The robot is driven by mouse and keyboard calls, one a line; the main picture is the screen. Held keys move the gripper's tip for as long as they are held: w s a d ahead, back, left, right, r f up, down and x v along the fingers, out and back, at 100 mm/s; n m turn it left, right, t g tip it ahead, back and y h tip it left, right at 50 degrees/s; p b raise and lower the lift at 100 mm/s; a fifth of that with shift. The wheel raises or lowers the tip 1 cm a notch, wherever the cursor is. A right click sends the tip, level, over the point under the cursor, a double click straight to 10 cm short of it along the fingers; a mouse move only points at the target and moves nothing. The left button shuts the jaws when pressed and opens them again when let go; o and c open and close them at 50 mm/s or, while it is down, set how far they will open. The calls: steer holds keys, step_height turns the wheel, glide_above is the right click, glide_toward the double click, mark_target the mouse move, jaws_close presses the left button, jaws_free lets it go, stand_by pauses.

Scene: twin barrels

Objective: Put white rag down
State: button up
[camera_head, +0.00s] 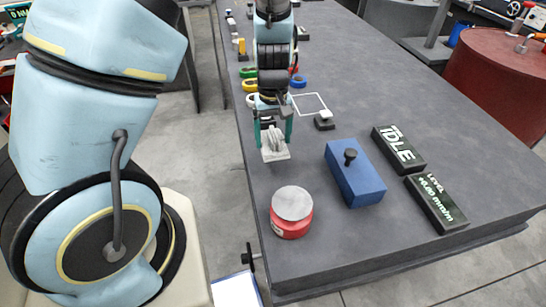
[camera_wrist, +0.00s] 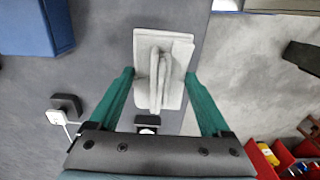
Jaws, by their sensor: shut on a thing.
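The white rag (camera_head: 276,155) is a small pale grey-white folded cloth with a raised ridge. It is at my gripper's fingertips near the left edge of the dark table (camera_head: 400,110). My gripper (camera_head: 274,138) points down with its teal fingers on either side of the rag, shut on it. In the wrist view, the rag (camera_wrist: 165,45) spans between the two fingertips (camera_wrist: 160,76). I cannot tell whether its underside touches the tabletop.
A red round pad with a grey top (camera_head: 291,212), a blue block with a black knob (camera_head: 355,175) and two black displays (camera_head: 398,149) (camera_head: 436,203) stand nearby. A small black stand (camera_head: 324,122) is right of my gripper. A red barrel (camera_head: 497,82) is beyond. The table edge is close.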

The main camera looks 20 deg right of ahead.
mark_target(273, 164)
steer(key=shift+f, duration=3.2)
steer(key=shift+f, duration=0.1)
steer(key=shift+f, duration=0.15)
steer(key=o, duration=1.1)
steer(key=shift+o, duration=0.2)
step_height(273, 164, up, 13)
steer(key=shift+f, duration=0.2)
steer(key=a+r, duration=0.4)
steer(key=a, duration=0.8)
steer(key=w+a+r+t, duration=0.1)
steer(key=a+r, duration=0.4)
steer(key=a, duration=0.8)
steer(key=shift+w+a+r+t, duration=0.2)
steer(key=shift+r+t, duration=0.1)
